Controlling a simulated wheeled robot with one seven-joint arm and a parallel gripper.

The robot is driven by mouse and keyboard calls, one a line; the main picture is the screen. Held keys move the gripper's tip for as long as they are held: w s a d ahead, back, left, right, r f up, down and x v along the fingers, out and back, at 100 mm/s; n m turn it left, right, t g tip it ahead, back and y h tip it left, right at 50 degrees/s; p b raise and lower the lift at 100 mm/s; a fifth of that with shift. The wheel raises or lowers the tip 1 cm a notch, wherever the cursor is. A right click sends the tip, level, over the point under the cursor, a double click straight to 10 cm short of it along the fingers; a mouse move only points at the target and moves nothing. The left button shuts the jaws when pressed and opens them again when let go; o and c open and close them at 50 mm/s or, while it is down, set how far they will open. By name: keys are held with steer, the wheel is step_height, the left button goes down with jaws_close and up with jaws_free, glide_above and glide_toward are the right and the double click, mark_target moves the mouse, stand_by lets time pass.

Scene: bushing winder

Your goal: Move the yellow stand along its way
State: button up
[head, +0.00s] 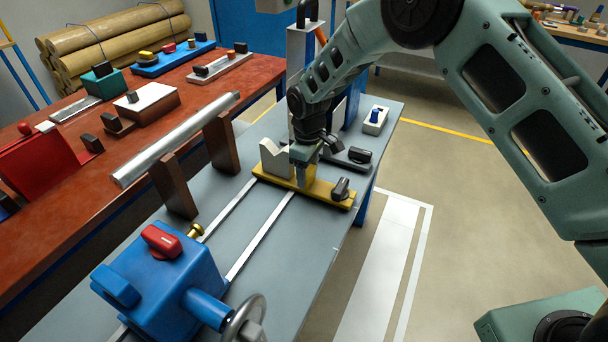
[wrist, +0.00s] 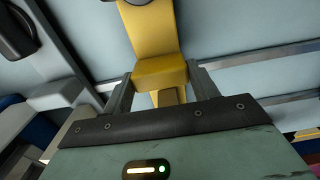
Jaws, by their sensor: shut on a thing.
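The yellow stand (head: 325,193) lies across two pale rails (head: 258,238) on the grey bench. It has a flat yellow base, a pale grey V-notched block (head: 275,160) at its left end and a black knob (head: 341,188) at its right end. My gripper (head: 305,172) reaches down to the stand's raised yellow middle. In the wrist view my gripper (wrist: 161,88) has its two fingers on either side of a yellow block of the stand (wrist: 160,73), shut on it. The fingers' contact is partly hidden in the head view.
A blue unit (head: 160,280) with a red knob, brass tip and handwheel (head: 245,320) stands at the rails' near end. Between it and the stand the rails look clear. A metal bar (head: 180,137) rests on brown supports at left. A black-handled piece (head: 350,158) lies just behind the stand.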

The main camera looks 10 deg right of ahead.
mark_target(309, 169)
steer(key=shift+w+d+r, duration=0.1)
steer(key=shift+w+d, duration=0.05)
steer(key=shift+w, duration=0.1)
steer(key=o, duration=1.4)
steer(key=shift+r, duration=0.15)
step_height(309, 169, up, 17)
steer(key=shift+b, duration=0.95)
